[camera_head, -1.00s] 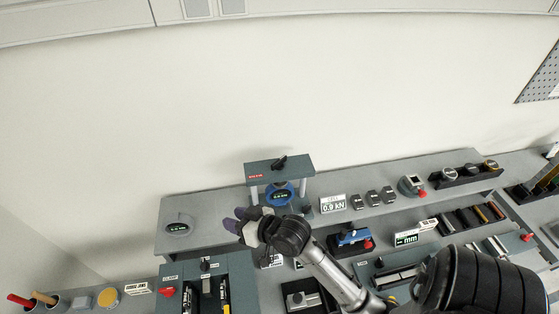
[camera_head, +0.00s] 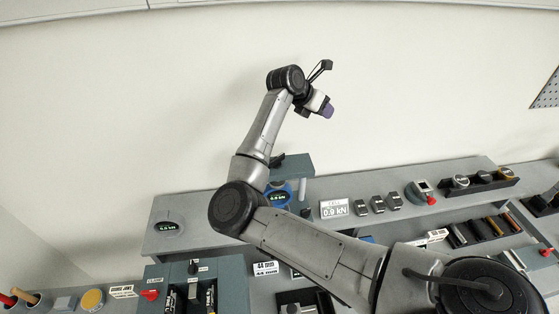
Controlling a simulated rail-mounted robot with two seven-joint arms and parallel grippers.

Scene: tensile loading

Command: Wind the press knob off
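The press is a small dark grey frame (camera_head: 299,166) at the back of the bench, with a blue round gauge (camera_head: 283,186) under its crossbar. A black knob (camera_head: 277,160) sits on top of the crossbar, partly hidden behind my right arm. The left part of the press is also behind that arm. My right gripper (camera_head: 327,108), with a purple fingertip, is raised high in front of the bare wall, above and to the right of the knob and clear of it. The gap between its fingers does not show clearly. My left gripper is out of view.
A dial device with a red button (camera_head: 420,192) is farther right. The wall above is clear.

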